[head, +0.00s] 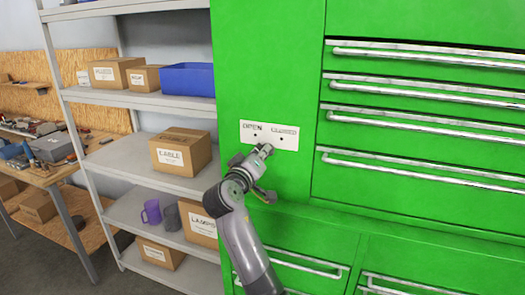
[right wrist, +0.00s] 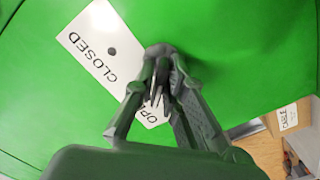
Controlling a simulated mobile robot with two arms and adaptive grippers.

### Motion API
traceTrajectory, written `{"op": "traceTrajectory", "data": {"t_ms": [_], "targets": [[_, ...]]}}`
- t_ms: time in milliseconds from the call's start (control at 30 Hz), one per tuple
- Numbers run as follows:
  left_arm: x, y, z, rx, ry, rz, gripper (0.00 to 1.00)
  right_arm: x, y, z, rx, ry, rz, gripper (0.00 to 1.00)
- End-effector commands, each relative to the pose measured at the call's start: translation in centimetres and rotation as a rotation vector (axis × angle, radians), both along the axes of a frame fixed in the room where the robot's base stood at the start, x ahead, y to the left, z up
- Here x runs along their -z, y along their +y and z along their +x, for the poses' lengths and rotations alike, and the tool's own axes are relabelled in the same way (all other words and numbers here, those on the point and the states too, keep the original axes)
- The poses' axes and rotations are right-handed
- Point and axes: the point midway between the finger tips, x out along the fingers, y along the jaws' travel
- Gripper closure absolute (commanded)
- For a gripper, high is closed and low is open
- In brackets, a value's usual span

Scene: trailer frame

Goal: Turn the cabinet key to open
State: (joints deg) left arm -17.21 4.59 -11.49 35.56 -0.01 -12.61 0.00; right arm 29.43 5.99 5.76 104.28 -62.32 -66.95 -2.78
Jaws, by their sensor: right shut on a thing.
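The green cabinet (head: 265,60) has a white plate (head: 284,142) marked OPEN on the left and CLOSED on the right, with a dark dot by each word. My right gripper (head: 263,150) is at the lower edge of this plate, in front of the cabinet face. In the right wrist view the plate (right wrist: 95,48) lies behind the fingers (right wrist: 159,52), which are closed together at the cabinet face and cover part of OPEN. The key is between the fingers and mostly hidden; its angle cannot be told. My left gripper is out of view.
Drawers with long handles (head: 430,88) are right of the plate, and more handles stick out lower down. A grey shelf (head: 120,155) with cardboard boxes (head: 180,152), a blue bin (head: 187,79) and a purple mug (head: 151,212) stands at left. A cluttered workbench (head: 40,178) is farther left.

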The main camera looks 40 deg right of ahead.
Motion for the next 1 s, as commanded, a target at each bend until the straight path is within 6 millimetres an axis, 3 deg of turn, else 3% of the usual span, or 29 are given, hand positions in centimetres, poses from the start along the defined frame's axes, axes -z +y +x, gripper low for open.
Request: {"op": "traceTrajectory", "data": {"t_ms": [600,633,700,833,1000], "targets": [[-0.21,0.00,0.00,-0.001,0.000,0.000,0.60,0.18,0.04,0.04,-0.001,0.038,-0.017,1.00],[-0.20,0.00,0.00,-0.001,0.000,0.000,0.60,0.18,0.04,0.04,-0.001,0.037,-0.017,0.87],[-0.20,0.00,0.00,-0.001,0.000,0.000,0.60,0.16,0.04,0.04,-0.001,0.037,-0.017,0.83],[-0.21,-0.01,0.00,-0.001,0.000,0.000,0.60,0.12,0.03,0.04,0.000,0.037,-0.018,0.74],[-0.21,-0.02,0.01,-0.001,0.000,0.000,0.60,0.07,0.01,0.03,0.000,0.036,-0.018,0.73]]}}
